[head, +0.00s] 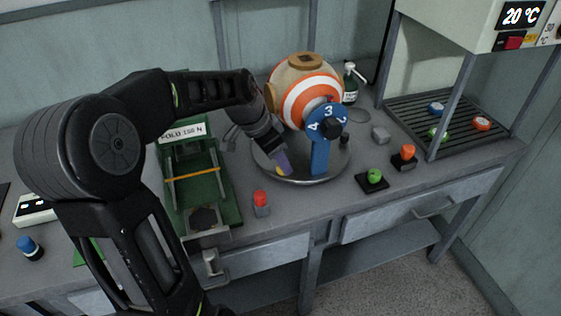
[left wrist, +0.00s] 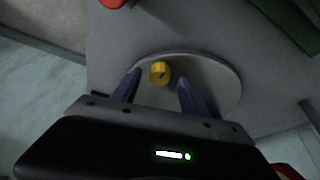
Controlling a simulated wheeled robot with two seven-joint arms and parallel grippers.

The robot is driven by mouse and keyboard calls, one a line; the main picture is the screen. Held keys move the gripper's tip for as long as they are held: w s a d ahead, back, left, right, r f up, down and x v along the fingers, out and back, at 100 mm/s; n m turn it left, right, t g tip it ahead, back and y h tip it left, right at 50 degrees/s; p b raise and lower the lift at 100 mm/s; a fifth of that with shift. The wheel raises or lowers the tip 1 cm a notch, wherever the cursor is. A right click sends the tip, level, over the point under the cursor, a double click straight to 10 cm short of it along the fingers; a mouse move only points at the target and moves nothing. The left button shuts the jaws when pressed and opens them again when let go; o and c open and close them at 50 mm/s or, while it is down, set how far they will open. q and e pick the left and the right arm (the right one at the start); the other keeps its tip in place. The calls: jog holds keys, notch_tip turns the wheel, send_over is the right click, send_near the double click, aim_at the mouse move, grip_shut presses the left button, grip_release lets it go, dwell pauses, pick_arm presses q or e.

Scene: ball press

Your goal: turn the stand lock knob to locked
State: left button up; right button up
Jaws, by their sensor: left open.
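The stand has a round grey metal base (head: 312,178), a blue post (head: 320,157) with a numbered blue dial, and an orange-and-white ball (head: 306,88) on top. The small yellow lock knob (left wrist: 159,74) sits on the base plate. In the head view only a sliver of yellow shows by my fingertips. My left gripper (head: 281,166) reaches down over the left side of the base. In the left wrist view its purple fingers (left wrist: 160,78) are open, one on each side of the knob, with visible gaps. Whether the knob is locked cannot be told. My right gripper is not in view.
A green press frame (head: 172,222) stands left of the base. A red button block (head: 261,204) is in front, with green (head: 374,180) and orange (head: 404,157) ones to the right. A soap-like bottle (head: 350,84) stands behind. A slatted rack (head: 440,119) holds several knobs at right.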

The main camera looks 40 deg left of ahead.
pick_arm(q)
jog(key=v, duration=0.5)
jog(key=shift+s+r, duration=0.1)
jog(key=shift+r, duration=0.15)
jog(key=shift+r, duration=0.1)
